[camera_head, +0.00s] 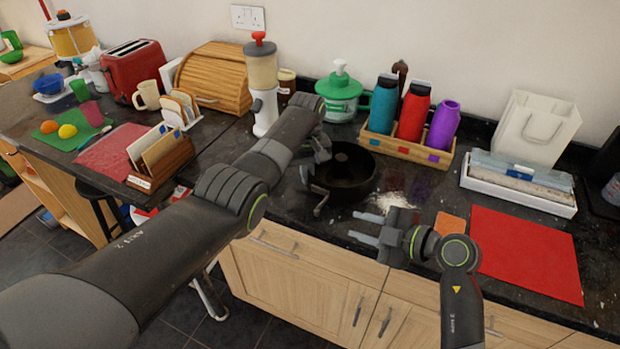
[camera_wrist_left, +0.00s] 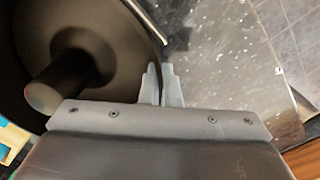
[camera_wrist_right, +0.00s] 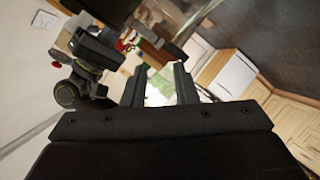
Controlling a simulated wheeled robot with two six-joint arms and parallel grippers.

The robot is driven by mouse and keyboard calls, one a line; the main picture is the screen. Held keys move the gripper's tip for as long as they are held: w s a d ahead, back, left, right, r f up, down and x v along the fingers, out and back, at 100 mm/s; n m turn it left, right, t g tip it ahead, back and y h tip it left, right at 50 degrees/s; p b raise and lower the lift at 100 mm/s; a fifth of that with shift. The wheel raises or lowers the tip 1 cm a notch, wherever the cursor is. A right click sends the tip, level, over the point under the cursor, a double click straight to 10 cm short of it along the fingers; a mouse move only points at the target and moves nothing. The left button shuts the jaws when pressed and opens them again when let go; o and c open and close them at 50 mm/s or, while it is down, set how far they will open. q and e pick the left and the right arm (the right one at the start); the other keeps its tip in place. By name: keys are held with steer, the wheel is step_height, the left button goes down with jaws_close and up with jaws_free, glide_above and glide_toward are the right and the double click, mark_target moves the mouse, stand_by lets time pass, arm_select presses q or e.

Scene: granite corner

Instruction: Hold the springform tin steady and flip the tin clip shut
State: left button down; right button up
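The springform tin (camera_head: 352,182) is round and black and stands on the dark counter. The left wrist view shows its inside with a central post (camera_wrist_left: 55,88). The tin clip (camera_head: 320,206) seems to be the grey lever sticking out from the tin's left front side, swung away from the wall. My left gripper (camera_head: 322,152) is at the tin's left rim, its fingers (camera_wrist_left: 162,85) close together with the thin wall between them. My right gripper (camera_head: 366,228) is open and empty in front of the tin, to the right of the clip, fingers pointing left.
A wooden rack of bottles (camera_head: 405,145) stands behind the tin. A white blender-like appliance (camera_head: 263,85) and a letter rack (camera_head: 160,165) are left. The counter edge is close in front.

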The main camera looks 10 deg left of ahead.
steer(key=shift+d+n, duration=0.15)
steer(key=shift+n, duration=0.35)
steer(key=c, duration=0.5)
steer(key=shift+s+d+n, duration=0.1)
steer(key=shift+n, duration=0.6)
steer(key=d+n, duration=0.1)
steer(key=n, duration=0.7)
steer(key=s+d+n, duration=0.1)
steer(key=d+n, duration=0.1)
steer(key=n, duration=0.7)
steer(key=d+n+y, duration=0.1)
steer(key=d+n, duration=0.1)
steer(key=n, duration=0.6)
steer(key=shift+s+f+g, duration=0.2)
steer(key=shift+s+g, duration=0.1)
steer(key=shift+s, duration=0.05)
